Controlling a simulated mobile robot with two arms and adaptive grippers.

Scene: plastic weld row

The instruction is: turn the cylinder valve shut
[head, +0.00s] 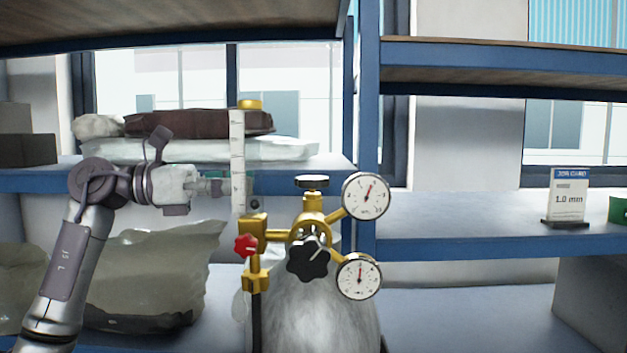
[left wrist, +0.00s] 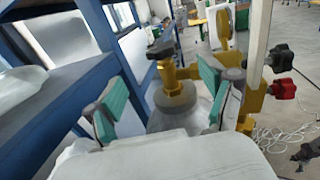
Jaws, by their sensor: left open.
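The grey gas cylinder (head: 318,320) stands upright in front of the shelves, with a brass valve (head: 313,207) on top. The valve's dark handwheel (head: 311,181) is at its upper end; in the left wrist view the handwheel (left wrist: 160,48) sits above the brass valve body (left wrist: 172,82). My left gripper (head: 232,186) is left of the handwheel in the head view, partly hidden behind a white scaled tube. In the left wrist view my left gripper (left wrist: 163,97) has its green-padded fingers spread, with the valve beyond and between them and nothing held. My right gripper is out of view.
The brass regulator carries two dials (head: 366,197), a black knob (head: 307,258) and a red knob (head: 245,245). The white scaled tube (head: 237,150) rises close to my left gripper. A blue shelf post (head: 368,130) stands behind; bags (head: 200,149) lie on the left shelf.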

